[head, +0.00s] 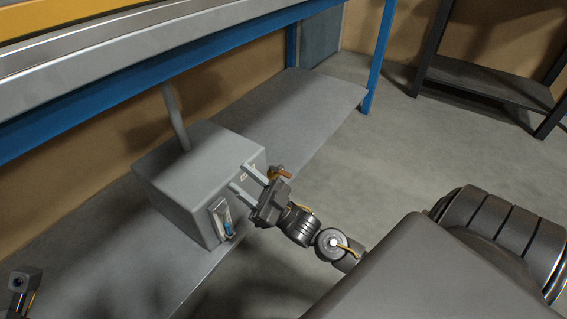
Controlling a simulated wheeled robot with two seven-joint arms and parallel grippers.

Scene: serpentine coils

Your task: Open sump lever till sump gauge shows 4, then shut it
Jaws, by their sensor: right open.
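The sump is a grey box (185,170) on the lower shelf, with a pipe rising from its top. A small gauge window (222,219) with blue in its lower part is on its front face; I cannot read its number. A small white label (247,171) is at the front face's upper right. My right gripper (237,176) is open, its two fingers pointing left at that face by the label. An orange piece (282,172) shows beside the gripper's palm; I cannot tell whether it is the lever. Part of my left arm shows at the lower left; its jaws are unclear.
The lower shelf (310,105) is bare to the right of the box. A blue post (381,50) stands at the shelf's right end. A dark rack (480,82) is at the upper right, with open floor before it.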

